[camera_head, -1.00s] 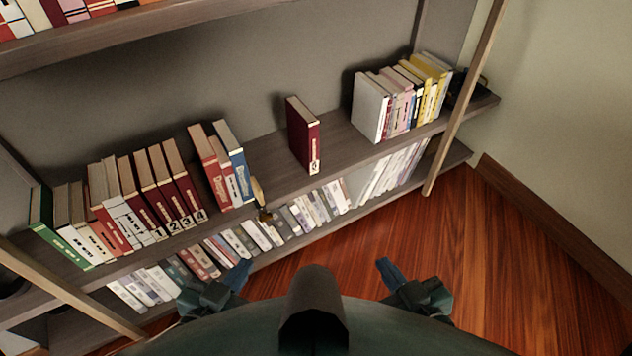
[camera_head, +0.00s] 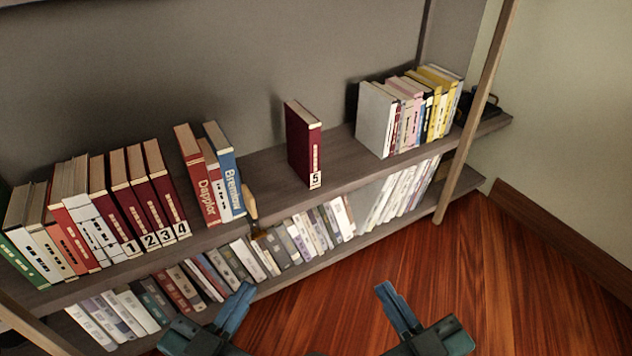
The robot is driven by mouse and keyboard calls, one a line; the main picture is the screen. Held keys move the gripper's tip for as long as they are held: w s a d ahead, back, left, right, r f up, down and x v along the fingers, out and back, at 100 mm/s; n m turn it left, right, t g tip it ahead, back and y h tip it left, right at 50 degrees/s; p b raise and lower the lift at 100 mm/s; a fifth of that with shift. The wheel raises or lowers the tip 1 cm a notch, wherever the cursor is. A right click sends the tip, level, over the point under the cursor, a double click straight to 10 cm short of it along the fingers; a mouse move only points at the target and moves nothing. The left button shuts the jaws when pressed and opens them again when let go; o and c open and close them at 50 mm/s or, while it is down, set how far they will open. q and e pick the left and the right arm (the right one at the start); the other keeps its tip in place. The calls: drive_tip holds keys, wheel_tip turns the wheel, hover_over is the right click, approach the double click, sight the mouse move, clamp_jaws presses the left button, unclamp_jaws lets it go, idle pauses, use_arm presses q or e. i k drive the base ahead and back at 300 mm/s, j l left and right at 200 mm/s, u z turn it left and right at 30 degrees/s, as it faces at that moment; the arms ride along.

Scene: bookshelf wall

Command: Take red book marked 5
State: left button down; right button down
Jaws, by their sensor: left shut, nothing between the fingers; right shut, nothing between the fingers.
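The red book marked 5 (camera_head: 304,146) stands upright and alone on the middle shelf, with its spine and the white 5 label facing out. There is bare shelf on both sides of it. My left gripper (camera_head: 246,292) is shut and empty, low in front of the lower shelf, below and left of the book. My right gripper (camera_head: 384,290) is shut and empty over the floor, below and right of the book. Both are apart from the book.
Dark red books marked 1 to 4 (camera_head: 150,197) stand left on the same shelf, beside the Dapplor (camera_head: 207,195) and blue (camera_head: 229,178) books. A grey book (camera_head: 374,120) begins the right-hand row. A slanted wooden post (camera_head: 476,115) stands at the right.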

sight(303, 129)
drive_tip(key=i+l+u, duration=0.1)
drive_tip(key=u, duration=0.3)
drive_tip(key=l+u, duration=0.35)
drive_tip(key=i+l+u, duration=0.1)
drive_tip(key=u, duration=0.3)
drive_tip(key=l+u, duration=0.2)
drive_tip(key=l, duration=0.35)
drive_tip(key=l+u, duration=0.2)
drive_tip(key=l, duration=0.35)
drive_tip(key=k+l, duration=0.1)
drive_tip(key=l, duration=0.45)
drive_tip(key=k+l+u, duration=0.1)
drive_tip(key=l, duration=0.4)
